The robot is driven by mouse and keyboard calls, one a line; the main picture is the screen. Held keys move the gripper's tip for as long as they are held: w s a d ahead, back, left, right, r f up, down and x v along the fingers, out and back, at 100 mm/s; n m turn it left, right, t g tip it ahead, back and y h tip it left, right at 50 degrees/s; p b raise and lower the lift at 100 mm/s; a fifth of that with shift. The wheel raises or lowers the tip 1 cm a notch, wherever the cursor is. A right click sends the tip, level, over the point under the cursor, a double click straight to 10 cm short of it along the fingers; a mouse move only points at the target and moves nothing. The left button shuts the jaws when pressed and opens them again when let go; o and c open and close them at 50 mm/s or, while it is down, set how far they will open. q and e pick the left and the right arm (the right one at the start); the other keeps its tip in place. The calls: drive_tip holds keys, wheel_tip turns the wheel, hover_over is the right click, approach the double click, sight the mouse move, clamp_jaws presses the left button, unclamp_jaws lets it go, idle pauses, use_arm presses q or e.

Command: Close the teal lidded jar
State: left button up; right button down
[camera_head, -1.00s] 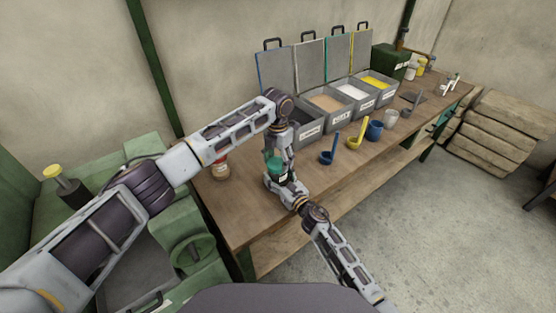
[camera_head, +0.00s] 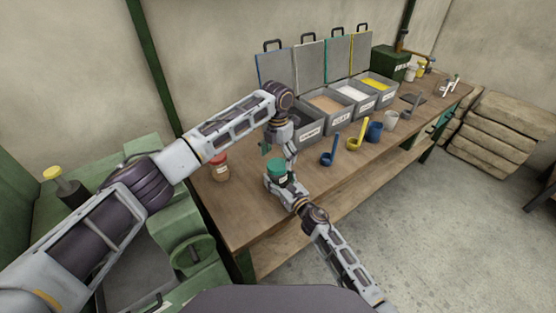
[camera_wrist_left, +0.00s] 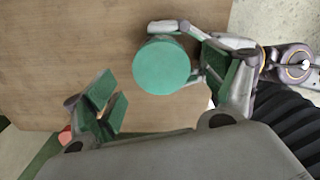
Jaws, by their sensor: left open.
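The teal lidded jar (camera_head: 277,172) is near the front of the bench, with its teal lid (camera_wrist_left: 162,66) on top. I cannot tell whether the lid is fully tightened. My right gripper (camera_head: 280,184) is shut around the jar's body from the front right. My left gripper (camera_head: 277,149) is open just above the jar, pointing down. In the left wrist view its green-padded fingers are spread to either side of the lid and hold nothing. The lid hides most of the jar body in that view.
A jar with a red lid (camera_head: 219,160) stands left on the bench (camera_head: 244,208). Open-lidded grey bins (camera_head: 310,132) line the back. A blue scoop (camera_head: 327,158), a yellow scoop (camera_head: 355,143) and cups stand to the right. Green machinery is at left.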

use_arm(q)
drive_tip(key=shift+r, duration=0.95)
drive_tip(key=shift+r, duration=0.1)
drive_tip(key=shift+c, duration=0.4)
